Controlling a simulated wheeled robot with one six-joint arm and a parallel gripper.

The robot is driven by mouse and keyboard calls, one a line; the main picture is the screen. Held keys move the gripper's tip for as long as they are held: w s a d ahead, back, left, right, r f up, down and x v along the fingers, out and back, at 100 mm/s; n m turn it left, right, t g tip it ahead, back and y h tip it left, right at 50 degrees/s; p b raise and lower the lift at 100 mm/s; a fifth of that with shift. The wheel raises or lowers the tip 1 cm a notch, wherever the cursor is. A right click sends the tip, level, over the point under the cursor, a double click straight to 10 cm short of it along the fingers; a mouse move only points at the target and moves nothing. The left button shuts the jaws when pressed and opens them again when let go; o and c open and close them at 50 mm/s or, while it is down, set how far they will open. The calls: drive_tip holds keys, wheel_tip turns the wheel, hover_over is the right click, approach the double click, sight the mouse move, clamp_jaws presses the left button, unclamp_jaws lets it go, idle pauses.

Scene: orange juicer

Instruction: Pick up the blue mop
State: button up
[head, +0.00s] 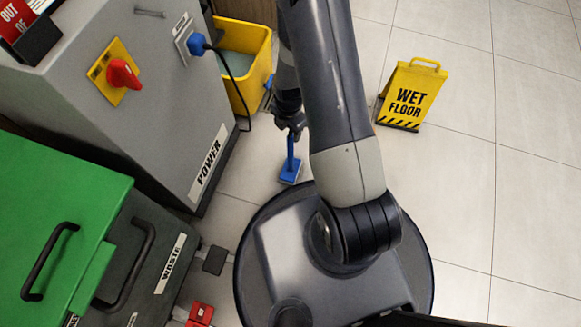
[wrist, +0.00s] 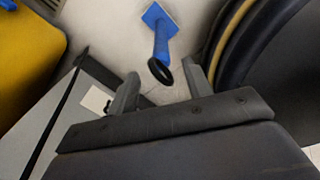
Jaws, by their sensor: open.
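The blue mop (head: 290,172) stands on the tiled floor just in front of my round base, with a flat square blue head at the bottom and a blue handle. In the head view my gripper (head: 291,133) is over the top of the handle, and part of the handle is hidden by it. In the wrist view the mop (wrist: 161,40) shows its blue handle with a dark ring-shaped end, lying between and beyond the two fingers of my gripper (wrist: 160,88). The fingers are apart and open. I cannot tell whether they touch the handle.
A yellow bucket (head: 259,82) stands behind the mop. The grey power cabinet (head: 150,110) with a blue plug and black cord is to the left. A yellow wet floor sign (head: 411,95) stands at the right. Open tiled floor lies right of the sign.

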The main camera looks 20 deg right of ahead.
sight(291, 135)
wheel_tip(291, 135, down, 5)
drive_tip(key=shift+d+r+b, duration=0.1)
drive_tip(key=shift+d+b, duration=0.05)
drive_tip(key=shift+b, duration=1.05)
clamp_jaws()
